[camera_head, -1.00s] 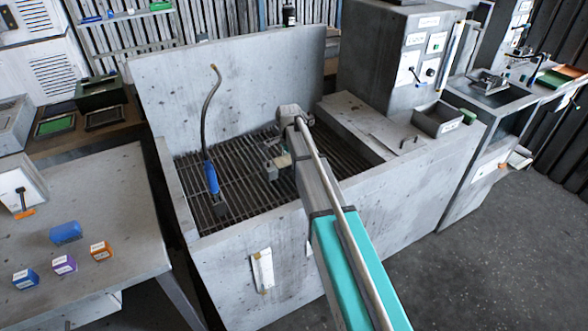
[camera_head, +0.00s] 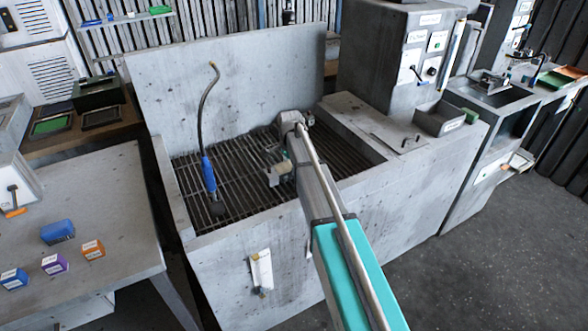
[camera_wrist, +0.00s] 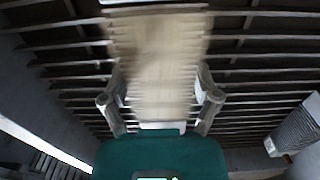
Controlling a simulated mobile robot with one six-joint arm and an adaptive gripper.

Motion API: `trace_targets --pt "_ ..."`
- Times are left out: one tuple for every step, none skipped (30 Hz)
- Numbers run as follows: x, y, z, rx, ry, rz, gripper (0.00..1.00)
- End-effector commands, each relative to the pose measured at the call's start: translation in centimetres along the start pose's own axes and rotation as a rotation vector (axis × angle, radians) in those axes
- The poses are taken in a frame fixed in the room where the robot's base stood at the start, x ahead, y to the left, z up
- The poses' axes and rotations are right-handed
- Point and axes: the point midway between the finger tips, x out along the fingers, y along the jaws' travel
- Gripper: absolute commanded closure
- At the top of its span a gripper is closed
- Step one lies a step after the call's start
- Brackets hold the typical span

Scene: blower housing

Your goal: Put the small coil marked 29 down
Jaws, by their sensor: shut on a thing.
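My gripper (camera_wrist: 160,98) is shut on a pale tan piece, the small coil (camera_wrist: 160,60), which shows blurred between the two fingers in the wrist view. No number can be read on it. In the head view my gripper (camera_head: 279,172) is over the slatted grate (camera_head: 240,190) of a grey concrete basin, and the coil is too small there to make out clearly. The grate's bars fill most of the wrist view beneath the coil. I cannot tell whether the coil touches them.
A blue-handled hose (camera_head: 208,175) rises from the grate left of my gripper. The basin's back wall (camera_head: 235,90) stands behind. A grey bin (camera_head: 440,118) sits on the right ledge. Small coloured boxes (camera_head: 55,264) lie on the left table. Grate between hose and gripper is clear.

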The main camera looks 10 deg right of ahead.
Motion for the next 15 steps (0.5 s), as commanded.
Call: trace_targets --pt "-0.04 0.0 0.01 0.0 0.0 0.0 0.81" --pt "-0.05 0.0 0.01 0.0 0.0 0.0 0.81" --pt "-0.07 0.0 0.01 0.0 0.0 0.0 0.81" --pt "-0.07 0.0 0.01 0.0 0.0 0.0 0.81" --pt "-0.07 0.0 0.02 0.0 0.0 0.0 0.81" --pt "-0.07 0.0 0.02 0.0 0.0 0.0 0.81" --pt "-0.05 -0.01 0.02 0.0 0.0 0.0 0.81" --pt "0.0 -0.01 0.02 0.0 0.0 0.0 0.81" --pt "0.11 -0.01 0.02 0.0 0.0 0.0 0.81" --pt "0.19 -0.01 0.02 0.0 0.0 0.0 0.81" --pt "0.27 -0.01 0.02 0.0 0.0 0.0 0.81" --pt "0.29 -0.01 0.02 0.0 0.0 0.0 0.19" --pt "0.22 0.0 0.03 0.0 0.0 0.0 0.13" --pt "0.21 -0.01 0.02 0.0 0.0 0.0 0.07" --pt "0.2 -0.01 0.02 0.0 0.0 0.0 0.0"
